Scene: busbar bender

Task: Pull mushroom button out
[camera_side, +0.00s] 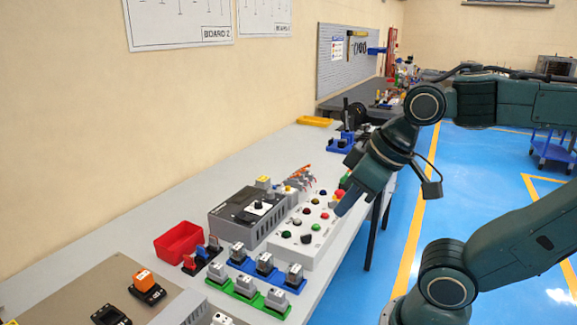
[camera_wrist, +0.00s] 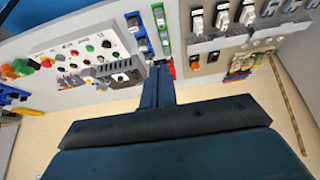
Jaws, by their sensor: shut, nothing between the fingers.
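The mushroom button (camera_side: 339,195) is red on a yellow base, at the far right end of the white button panel (camera_side: 292,256) in the side view. In the wrist view the red button (camera_wrist: 46,62) is at the left end of the panel. My gripper (camera_side: 341,211) is shut and empty. In the side view it points down at the panel's right edge, and its tip appears close to the mushroom button. The wrist view shows my gripper (camera_wrist: 160,68) well to the right of the button. I cannot tell the exact gap or whether the button is pressed in.
The panel carries several other coloured buttons and a black knob. A grey box with a black top (camera_side: 246,212) stands beside it. Blue and green rails (camera_side: 250,290) with grey modules and a red bin (camera_side: 179,242) are nearer. Open floor lies right of the bench.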

